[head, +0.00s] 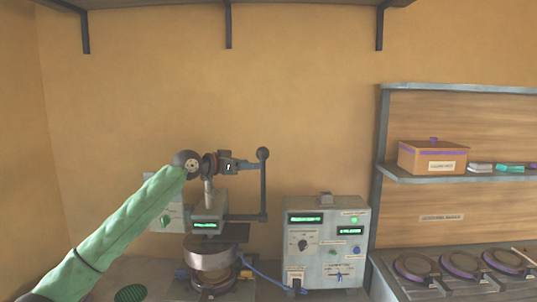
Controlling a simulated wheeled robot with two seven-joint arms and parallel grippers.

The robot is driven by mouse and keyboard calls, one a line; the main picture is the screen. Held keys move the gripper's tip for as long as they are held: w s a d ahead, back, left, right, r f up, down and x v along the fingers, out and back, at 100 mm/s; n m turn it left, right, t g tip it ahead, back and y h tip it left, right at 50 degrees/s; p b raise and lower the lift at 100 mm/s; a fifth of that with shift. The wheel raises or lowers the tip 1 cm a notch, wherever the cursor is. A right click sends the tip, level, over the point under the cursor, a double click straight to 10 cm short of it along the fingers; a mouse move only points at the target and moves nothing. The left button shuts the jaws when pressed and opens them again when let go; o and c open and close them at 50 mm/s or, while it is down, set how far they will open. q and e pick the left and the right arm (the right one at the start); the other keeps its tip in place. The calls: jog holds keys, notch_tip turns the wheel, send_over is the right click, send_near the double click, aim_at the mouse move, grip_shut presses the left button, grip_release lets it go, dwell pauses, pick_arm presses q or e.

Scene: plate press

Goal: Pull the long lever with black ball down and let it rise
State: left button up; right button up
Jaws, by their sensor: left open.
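The plate press (208,258) stands on the counter, with a small lit display on its upper block. Its long lever (263,190) reaches out to the right from the press and then stands upright, with a black ball (263,153) at its top. My left arm, in a green sleeve, comes in from the lower left over the press. My left gripper (252,167) is open, with its fingertips just left of the lever, a little below the ball. I cannot tell whether they touch the rod. My right gripper is out of view.
A grey control box (326,242) with displays and knobs stands right of the press. A blue cable (262,273) runs between them. On the right, a shelf (455,180) holds a brown box (432,157). Several round plates (415,267) lie below it. The wall space above the lever is clear.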

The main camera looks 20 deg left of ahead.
aim_at(267, 153)
pick_arm(q)
notch_tip(267, 153, up, 2)
jog(key=shift+s+d+t+h, duration=0.15)
jog(key=shift+t+h, duration=0.15)
jog(key=shift+h, duration=0.2)
jog(key=p+x, duration=0.1)
jog(key=x, duration=0.1)
jog(key=p+x, duration=0.1)
jog(key=x, duration=0.1)
jog(key=r+p+x, duration=0.1)
jog(key=p+x, duration=0.1)
jog(key=x, duration=0.1)
jog(key=shift+r, duration=0.1)
jog(key=shift+w+d, duration=0.25)
jog(key=shift+w, duration=0.1)
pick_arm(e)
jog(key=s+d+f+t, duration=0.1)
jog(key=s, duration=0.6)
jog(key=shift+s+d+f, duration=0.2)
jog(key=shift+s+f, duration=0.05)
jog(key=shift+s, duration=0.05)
pick_arm(q)
jog(key=shift+c, duration=0.2)
